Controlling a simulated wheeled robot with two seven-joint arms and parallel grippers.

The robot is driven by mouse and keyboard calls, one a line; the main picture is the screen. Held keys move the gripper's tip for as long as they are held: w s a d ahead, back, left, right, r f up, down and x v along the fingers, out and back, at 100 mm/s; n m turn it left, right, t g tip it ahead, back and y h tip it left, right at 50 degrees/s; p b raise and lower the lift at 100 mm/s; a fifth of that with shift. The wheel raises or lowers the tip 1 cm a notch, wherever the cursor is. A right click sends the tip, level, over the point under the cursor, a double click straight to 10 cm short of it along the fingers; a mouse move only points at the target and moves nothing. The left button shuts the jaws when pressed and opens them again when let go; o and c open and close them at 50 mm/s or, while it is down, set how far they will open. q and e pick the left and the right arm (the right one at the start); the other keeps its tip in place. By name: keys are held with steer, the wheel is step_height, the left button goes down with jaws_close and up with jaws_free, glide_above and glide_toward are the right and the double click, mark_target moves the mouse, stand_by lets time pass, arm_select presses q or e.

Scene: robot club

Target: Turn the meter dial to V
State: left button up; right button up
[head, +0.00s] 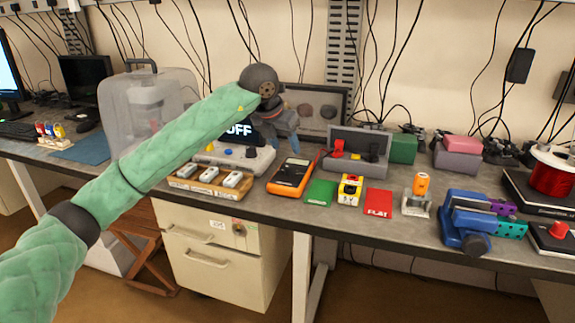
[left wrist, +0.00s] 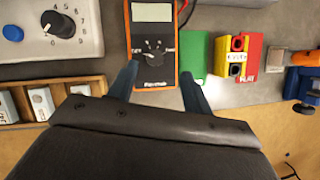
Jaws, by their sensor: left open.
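The orange and black meter (head: 290,176) lies on the bench top, right of the middle of the head view. In the left wrist view the meter (left wrist: 152,15) shows a pale screen at the top and a dark round dial (left wrist: 153,52) below it. The labels around the dial are too small to read surely. My left gripper (head: 284,130) hangs above the bench behind the meter in the head view. My right gripper is not in view.
A grey control box (head: 235,157) with knobs and a wooden tray (head: 207,190) of switches stand left of the meter. A green card (head: 320,193), a yellow block (head: 350,188) and a red card (head: 378,201) lie to its right. A blue clamp device (head: 465,220) stands farther right.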

mark_target(289, 168)
arm_select(q)
steer(key=shift+s+a+f+p+x, duration=0.1)
steer(key=shift+a+p+x, duration=0.1)
steer(key=shift+x, duration=1.1)
steer(key=shift+s+a+f+p+x, duration=0.1)
steer(key=shift+a+x, duration=0.05)
steer(key=shift+x, duration=1.15)
steer(key=shift+s+a+f+p+x, duration=0.1)
steer(key=shift+a+p+x, duration=0.1)
steer(key=shift+x, duration=1.1)
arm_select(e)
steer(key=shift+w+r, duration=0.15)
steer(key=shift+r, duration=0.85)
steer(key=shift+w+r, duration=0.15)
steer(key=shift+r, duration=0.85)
arm_select(q)
steer(key=shift+c, duration=0.2)
steer(key=c, duration=0.9)
steer(key=shift+c, duration=0.2)
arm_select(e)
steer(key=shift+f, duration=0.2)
